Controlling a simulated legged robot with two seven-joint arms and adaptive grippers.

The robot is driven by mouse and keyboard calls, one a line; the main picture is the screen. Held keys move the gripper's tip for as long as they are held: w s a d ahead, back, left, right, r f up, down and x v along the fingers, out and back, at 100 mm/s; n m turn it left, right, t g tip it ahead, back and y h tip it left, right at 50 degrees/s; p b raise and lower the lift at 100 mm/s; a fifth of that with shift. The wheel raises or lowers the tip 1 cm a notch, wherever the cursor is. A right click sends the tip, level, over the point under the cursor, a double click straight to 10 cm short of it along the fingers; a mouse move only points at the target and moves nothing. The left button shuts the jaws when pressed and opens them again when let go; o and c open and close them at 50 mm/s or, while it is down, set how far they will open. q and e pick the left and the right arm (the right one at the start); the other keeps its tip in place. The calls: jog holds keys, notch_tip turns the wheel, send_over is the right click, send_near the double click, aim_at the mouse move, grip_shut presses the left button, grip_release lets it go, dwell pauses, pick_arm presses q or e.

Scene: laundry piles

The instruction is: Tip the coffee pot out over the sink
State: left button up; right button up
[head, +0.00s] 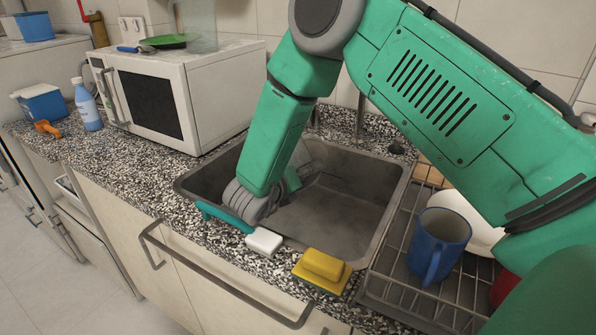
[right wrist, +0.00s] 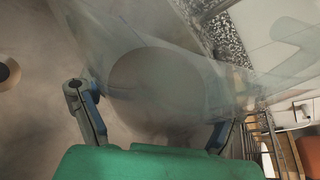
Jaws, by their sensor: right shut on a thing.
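The sink (head: 358,212) is a grey metal basin set in the speckled counter. My right arm reaches down over it from the right. My right gripper (right wrist: 155,112) is shut on the clear glass coffee pot (right wrist: 160,85), whose round end and wide see-through wall fill much of the right wrist view. In the head view the pot (head: 314,158) shows only faintly beside my forearm, over the basin, partly hidden by it. Its exact tilt and whether it holds liquid cannot be told. My left gripper is not in view.
A teal-handled brush (head: 224,217) and a yellow sponge (head: 323,266) lie at the sink's front edge. A dish rack (head: 408,293) with a blue mug (head: 439,245) stands right of the sink.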

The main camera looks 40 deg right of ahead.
aim_at(301, 150)
jog(key=shift+s+d+r+n+h+p, duration=0.1)
jog(key=shift+r+n+h+p, duration=0.1)
jog(key=shift+r+n+p, duration=0.35)
jog(key=shift+s+d+r+n+h+p, duration=0.1)
jog(key=shift+r+n+h+p, duration=0.15)
jog(key=shift+r+p, duration=0.45)
jog(key=shift+r+n+g+h+p, duration=0.4)
jog(key=shift+r+n+p, duration=0.3)
jog(key=shift+p, duration=0.5)
jog(key=shift+w+a+r+n+h+p, duration=0.15)
jog(key=shift+r+n+h+p, duration=0.25)
jog(key=shift+r+n, duration=0.85)
jog(key=shift+w+a+r+n+h, duration=0.15)
jog(key=shift+r+n+h, duration=0.2)
jog(key=shift+r, duration=0.2)
jog(key=shift+w+r+n+h, duration=0.15)
jog(key=shift+r+n+h, duration=0.05)
jog(key=shift+r+n, duration=0.25)
jog(key=shift+w+a+r+n+h, duration=0.15)
jog(key=shift+r+n, duration=0.2)
jog(key=shift+n, duration=0.05)
jog(key=shift+w+a+r+n+h, duration=0.1)
jog(key=shift+w+r+n+h, duration=0.05)
jog(key=shift+r+n, duration=0.2)
jog(key=shift+w+a+r+n+h, duration=0.15)
jog(key=shift+w+a+r+n, duration=0.15)
jog(key=shift+r+n, duration=0.2)
jog(key=shift+w+a+r+n+h, duration=0.15)
jog(key=shift+w+r+n, duration=0.15)
jog(key=shift+n, duration=0.3)
